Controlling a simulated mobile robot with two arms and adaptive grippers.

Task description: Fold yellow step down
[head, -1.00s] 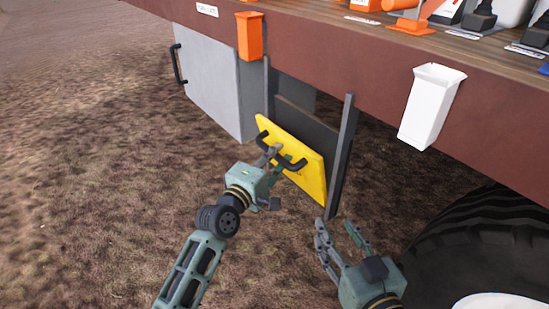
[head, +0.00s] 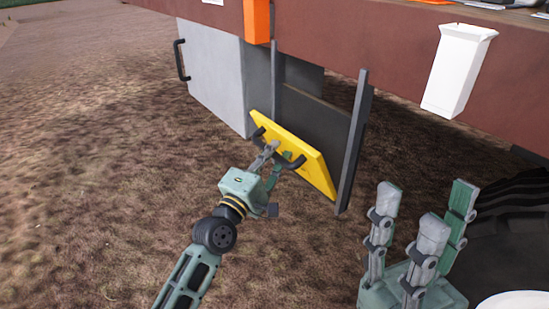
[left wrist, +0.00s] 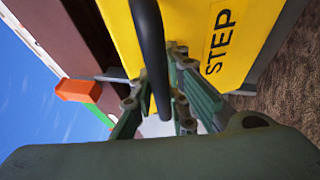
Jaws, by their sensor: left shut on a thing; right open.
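The yellow step (head: 316,170) is a panel between two dark posts under the brown platform. It is tilted, with its top edge leaning out from the dark panel behind it. A black bar handle (head: 295,164) is on its face. My left gripper (head: 268,156) is shut on this handle. In the left wrist view the black handle (left wrist: 149,45) runs between the fingers, and the yellow step (left wrist: 190,30) shows the word STEP. My right gripper (head: 425,212) is open and empty, fingers pointing up, to the right of the step and nearer the camera.
A grey cabinet (head: 212,75) with a black handle hangs left of the step. An orange holder (head: 257,20) and a white bin (head: 458,70) hang on the brown platform edge (head: 350,45). A large black tire (head: 515,225) is at right. Bare ground lies open at left.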

